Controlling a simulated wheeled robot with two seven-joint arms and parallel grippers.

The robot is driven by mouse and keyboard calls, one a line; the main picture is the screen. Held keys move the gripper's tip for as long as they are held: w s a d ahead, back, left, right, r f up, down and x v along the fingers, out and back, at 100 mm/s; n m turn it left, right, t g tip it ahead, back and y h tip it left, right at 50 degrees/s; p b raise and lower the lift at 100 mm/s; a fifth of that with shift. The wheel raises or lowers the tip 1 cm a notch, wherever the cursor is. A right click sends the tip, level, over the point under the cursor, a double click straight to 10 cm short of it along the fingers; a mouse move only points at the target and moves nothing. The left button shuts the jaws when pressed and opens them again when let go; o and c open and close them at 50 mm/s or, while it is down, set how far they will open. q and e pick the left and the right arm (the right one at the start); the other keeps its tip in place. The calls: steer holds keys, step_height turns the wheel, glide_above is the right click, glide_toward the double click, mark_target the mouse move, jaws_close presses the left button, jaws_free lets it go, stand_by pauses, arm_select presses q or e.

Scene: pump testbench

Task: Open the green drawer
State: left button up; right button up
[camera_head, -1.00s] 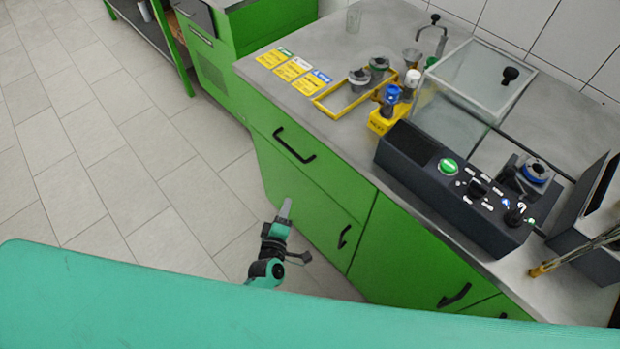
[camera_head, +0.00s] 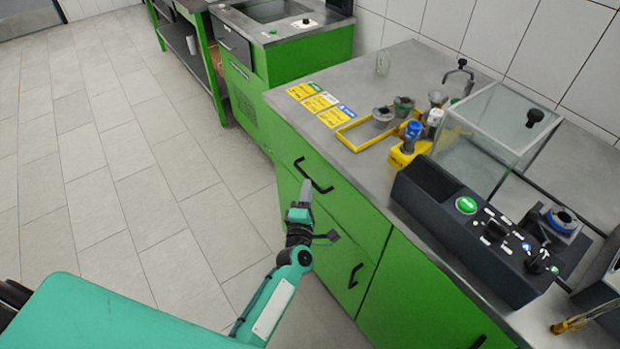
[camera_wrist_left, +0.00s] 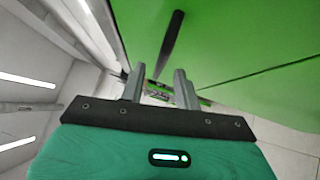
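The green drawer (camera_head: 350,207) is the upper front in the near cabinet, with a black bar handle (camera_head: 318,184). It looks shut, flush with the cabinet. My right gripper is not in view.
A lower green door has its own black handle (camera_head: 355,275). The grey worktop (camera_head: 375,62) carries a yellow frame (camera_head: 362,136), a dark control box (camera_head: 480,228) and a clear cover (camera_head: 490,140). Tiled floor (camera_head: 130,180) left of the cabinet is free.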

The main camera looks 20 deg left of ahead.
arm_select(q)
steer(key=shift+w+a+r, duration=0.15)
steer(key=shift+w, duration=1)
steer(key=shift+w+a+r, duration=0.1)
steer(key=shift+w+a, duration=0.05)
steer(key=shift+w, duration=0.95)
jaws_close()
